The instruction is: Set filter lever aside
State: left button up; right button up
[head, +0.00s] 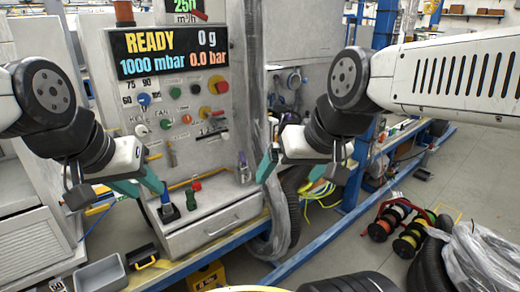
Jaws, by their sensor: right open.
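I cannot tell for certain which part is the filter lever. A small blue upright piece on a dark base (169,213) stands at the front left of the grey machine's ledge. A red and green piece (193,194) stands just right of it. My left gripper (150,188) has its teal fingers at the blue piece. Whether they touch it or are shut on it is unclear. My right gripper (290,172) is open and empty, in front of the machine's right side. A small grey and purple fitting (243,168) sits on the ledge left of it.
The machine's control panel (180,110) has several knobs and a display (170,52) reading READY. A drawer (215,228) is under the ledge. A grey bin (100,274) stands at the lower left. Black hose (284,205) and plastic wrap hang at the right. Cable spools (408,228) lie on the floor.

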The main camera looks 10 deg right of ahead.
aim_at(240, 154)
jog(key=z, duration=0.2)
jog(key=i+u, duration=0.25)
jog(key=i, duration=0.25)
jog(key=i+l+u, duration=0.25)
jog(key=i, duration=0.25)
